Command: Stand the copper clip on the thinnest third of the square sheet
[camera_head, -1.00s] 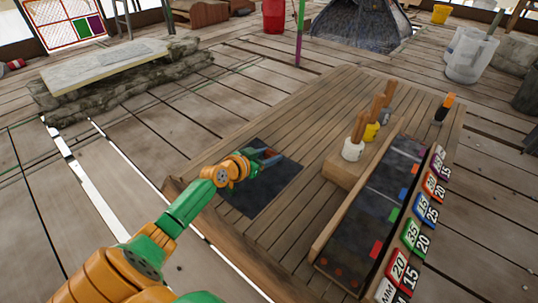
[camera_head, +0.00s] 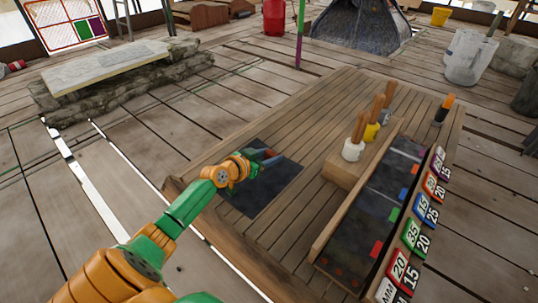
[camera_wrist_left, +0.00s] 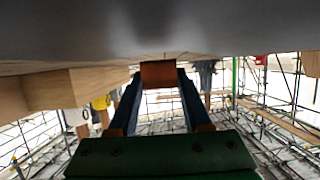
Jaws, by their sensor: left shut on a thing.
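The square sheet (camera_head: 270,192) is dark grey and lies flat on the slatted wooden table's left part. My left gripper (camera_head: 269,157) is over its far half, low and close to the surface. In the left wrist view the gripper's two dark fingers (camera_wrist_left: 157,80) are shut on the copper clip (camera_wrist_left: 158,74), an orange-brown block between the fingertips. The clip is right at the dark surface filling the top of that view; I cannot tell if it touches. The sheet's thickness differences cannot be made out. My right gripper is not in view.
A wooden block (camera_head: 345,174) with several wooden-handled tools stands right of the sheet. Beyond it is a long dark tray (camera_head: 323,239) with coloured marks and numbered tags along its right side. A black and orange marker (camera_head: 443,108) stands at the far right corner.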

